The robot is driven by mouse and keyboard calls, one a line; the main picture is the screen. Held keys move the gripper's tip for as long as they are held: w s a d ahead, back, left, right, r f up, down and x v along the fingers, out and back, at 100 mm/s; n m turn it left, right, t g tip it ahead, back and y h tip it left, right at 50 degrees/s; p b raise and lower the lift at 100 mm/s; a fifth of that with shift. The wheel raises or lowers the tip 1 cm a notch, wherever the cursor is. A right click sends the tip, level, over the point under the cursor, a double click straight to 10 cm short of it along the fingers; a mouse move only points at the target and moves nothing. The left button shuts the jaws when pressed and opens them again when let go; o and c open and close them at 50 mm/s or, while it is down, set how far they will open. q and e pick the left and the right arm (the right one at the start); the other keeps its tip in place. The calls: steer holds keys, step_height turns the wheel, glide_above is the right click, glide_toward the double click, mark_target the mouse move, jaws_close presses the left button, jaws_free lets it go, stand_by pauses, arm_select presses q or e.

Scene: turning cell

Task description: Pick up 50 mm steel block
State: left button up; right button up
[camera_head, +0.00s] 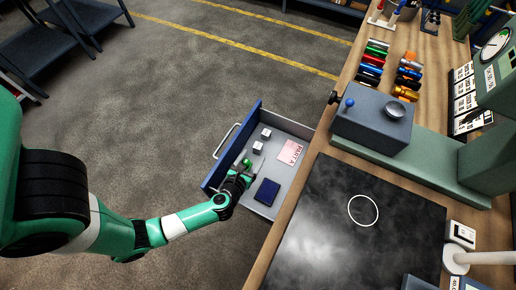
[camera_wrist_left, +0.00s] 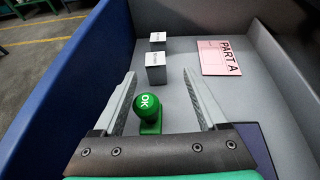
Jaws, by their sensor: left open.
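Two small pale steel blocks sit in the open drawer (camera_head: 291,126). The nearer, larger-looking block (camera_wrist_left: 156,69) and the farther block (camera_wrist_left: 158,41) have dark marks on top, too small to read, so I cannot tell which is 50 mm. In the head view they are the near block (camera_head: 258,148) and the far block (camera_head: 265,134). My left gripper (camera_wrist_left: 159,76) is open and empty over the drawer, its fingers pointing toward the blocks. The near block is ahead of the fingertips, roughly centred between them. My right gripper is not in view.
A green "OK" stamp (camera_wrist_left: 148,108) stands between my left fingers in the wrist view. A pink "PART A" card (camera_head: 289,152) and a dark blue pad (camera_head: 267,191) lie in the drawer. The workbench (camera_head: 319,143) stands to the right.

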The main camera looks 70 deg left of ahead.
mark_target(256, 149)
arm_select(q)
steer(key=x, duration=0.1)
steer(key=b+x, duration=0.1)
steer(key=x, duration=0.2)
steer(key=shift+a+f+b, duration=0.1)
steer(key=shift+a+b, duration=0.3)
steer(key=shift+a, duration=0.1)
steer(key=shift+w+a, duration=0.15)
jaws_close()
